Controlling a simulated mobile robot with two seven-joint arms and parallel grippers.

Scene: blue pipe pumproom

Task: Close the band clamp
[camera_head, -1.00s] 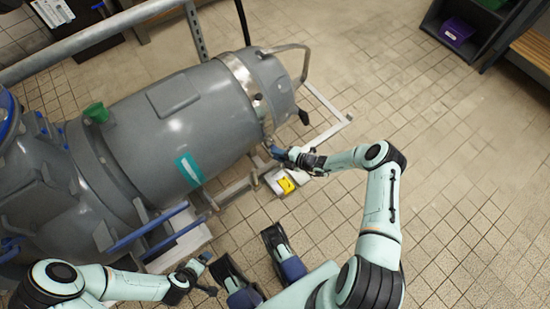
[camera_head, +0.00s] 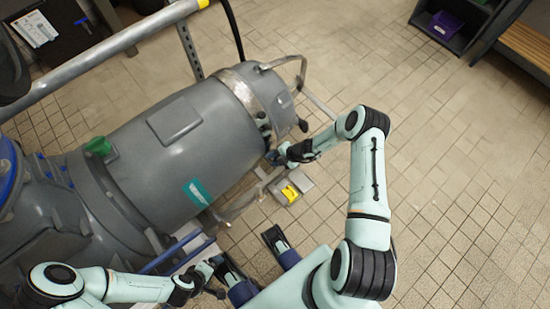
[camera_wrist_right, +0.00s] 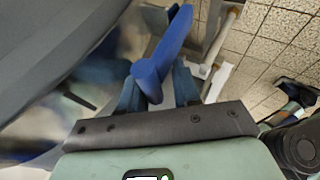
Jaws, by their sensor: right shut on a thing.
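The band clamp (camera_head: 245,98) is a shiny metal band around the grey tank near its capped right end. Its dark latch parts show low on the band's near side. My right gripper (camera_head: 275,157) is at the lower side of the tank, just below the band's near end. In the right wrist view, the right gripper (camera_wrist_right: 158,90) is shut on a blue lever (camera_wrist_right: 168,50), which stands up between the blue fingers. In the head view the fingers partly hide this grip. My left gripper (camera_head: 213,281) is open and empty, low in the picture, away from the clamp.
The grey tank (camera_head: 185,140) fills the left and middle. A metal rail (camera_head: 115,48) crosses the upper left. A yellow-marked block (camera_head: 290,193) lies below my right gripper. Open tiled floor (camera_head: 450,170) is on the right, with shelves (camera_head: 465,20) at the upper right.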

